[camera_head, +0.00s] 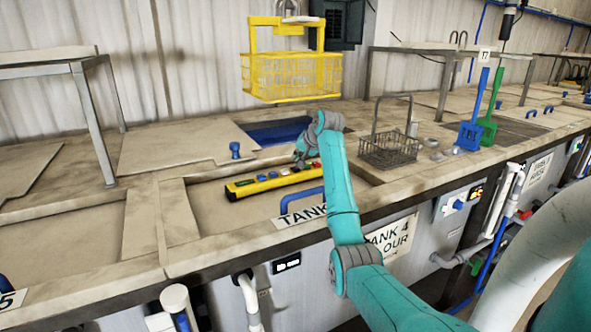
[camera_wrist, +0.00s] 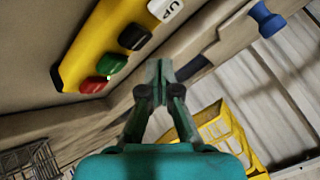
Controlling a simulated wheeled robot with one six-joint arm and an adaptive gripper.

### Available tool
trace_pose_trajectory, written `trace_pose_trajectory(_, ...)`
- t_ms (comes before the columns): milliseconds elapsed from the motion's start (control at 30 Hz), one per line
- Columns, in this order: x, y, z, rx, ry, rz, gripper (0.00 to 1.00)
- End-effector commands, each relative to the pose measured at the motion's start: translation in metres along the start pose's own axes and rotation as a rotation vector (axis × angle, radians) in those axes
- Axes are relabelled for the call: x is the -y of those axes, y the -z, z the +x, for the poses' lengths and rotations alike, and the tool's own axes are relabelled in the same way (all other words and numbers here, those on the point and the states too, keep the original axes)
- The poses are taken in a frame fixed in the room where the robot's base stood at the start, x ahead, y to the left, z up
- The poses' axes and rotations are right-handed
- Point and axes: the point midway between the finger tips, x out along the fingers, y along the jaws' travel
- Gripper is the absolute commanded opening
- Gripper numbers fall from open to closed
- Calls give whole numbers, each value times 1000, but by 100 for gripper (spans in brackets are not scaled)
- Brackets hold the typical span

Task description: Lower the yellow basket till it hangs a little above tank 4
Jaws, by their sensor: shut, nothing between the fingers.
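The yellow basket (camera_head: 293,75) hangs upright from a hook (camera_head: 289,8) in the head view, well above an opening with dark blue liquid (camera_head: 278,131). It also shows in the wrist view (camera_wrist: 222,135), partly hidden behind my gripper. A front sign reading TANK 4 (camera_head: 392,236) is partly covered by my arm. A yellow control box (camera_head: 245,188) lies on the bench top. In the wrist view it (camera_wrist: 72,55) shows red, green and black buttons and a white one marked UP. My gripper (camera_head: 303,155) is shut and empty above the box; its fingertips (camera_wrist: 160,72) appear apart from the buttons.
A grey wire basket (camera_head: 393,152) stands on the bench right of my gripper. Blue (camera_head: 472,125) and green (camera_head: 490,122) tools stand beyond it. A blue handle (camera_head: 303,199) and a blue knob (camera_head: 235,150) stick up from the bench. A raised shelf (camera_head: 50,68) stands at left.

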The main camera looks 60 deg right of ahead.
Motion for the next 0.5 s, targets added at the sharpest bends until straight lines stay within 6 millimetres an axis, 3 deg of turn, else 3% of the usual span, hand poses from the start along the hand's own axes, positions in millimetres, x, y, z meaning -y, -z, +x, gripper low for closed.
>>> trace_pose_trajectory(500, 20, 20, -27, 1, -1, 1, 0)
